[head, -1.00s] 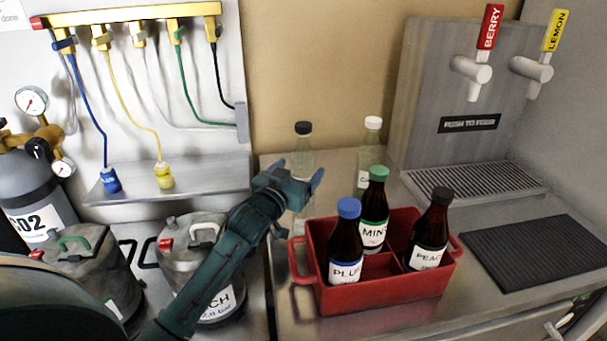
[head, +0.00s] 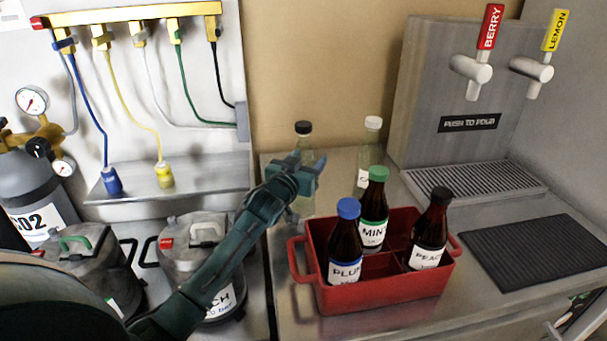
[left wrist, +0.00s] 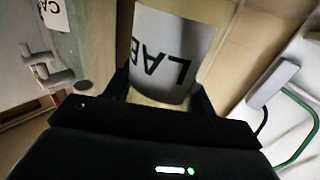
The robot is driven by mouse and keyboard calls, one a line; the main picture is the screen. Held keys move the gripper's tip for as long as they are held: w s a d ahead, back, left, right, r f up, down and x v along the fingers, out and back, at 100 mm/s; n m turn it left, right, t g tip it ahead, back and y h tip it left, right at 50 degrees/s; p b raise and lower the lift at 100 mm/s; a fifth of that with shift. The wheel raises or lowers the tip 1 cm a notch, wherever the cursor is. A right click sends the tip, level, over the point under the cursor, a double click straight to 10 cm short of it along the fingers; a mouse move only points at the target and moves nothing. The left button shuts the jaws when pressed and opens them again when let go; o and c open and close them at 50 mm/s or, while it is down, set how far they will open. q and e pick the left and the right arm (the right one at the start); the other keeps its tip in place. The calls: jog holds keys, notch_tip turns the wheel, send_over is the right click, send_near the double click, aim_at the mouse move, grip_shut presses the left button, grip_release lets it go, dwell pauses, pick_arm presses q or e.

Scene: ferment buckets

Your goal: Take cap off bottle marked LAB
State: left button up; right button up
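The bottle marked LAB is a clear bottle (head: 306,157) with a black cap (head: 303,128), standing upright behind the red crate, partly hidden by my left gripper (head: 305,167). Its white label (left wrist: 170,52), with LAB upside down, fills the middle of the left wrist view. There my left gripper (left wrist: 162,95) has one finger on each side of the bottle below the label in the picture. The fingers look spread; whether they touch the glass I cannot tell. The cap is on the bottle in the head view. My right gripper is not in view.
A white-capped clear bottle (head: 371,150) stands to the right. The red crate (head: 385,287) in front holds PLUM (head: 346,245), MINT (head: 374,205) and PEACH (head: 431,232) bottles. Metal kegs (head: 196,250) stand left; a tap unit (head: 440,95) stands at back right.

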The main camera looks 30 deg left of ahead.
aim_at(307, 122)
pick_arm(q)
jog(key=c, duration=0.7)
jog(key=shift+o, duration=0.2)
jog(key=shift+r, duration=0.1)
notch_tip(307, 122, up, 10)
jog(key=o, duration=0.6)
jog(key=shift+c, duration=0.2)
jog(key=c, duration=0.9)
jog(key=shift+c, duration=0.2)
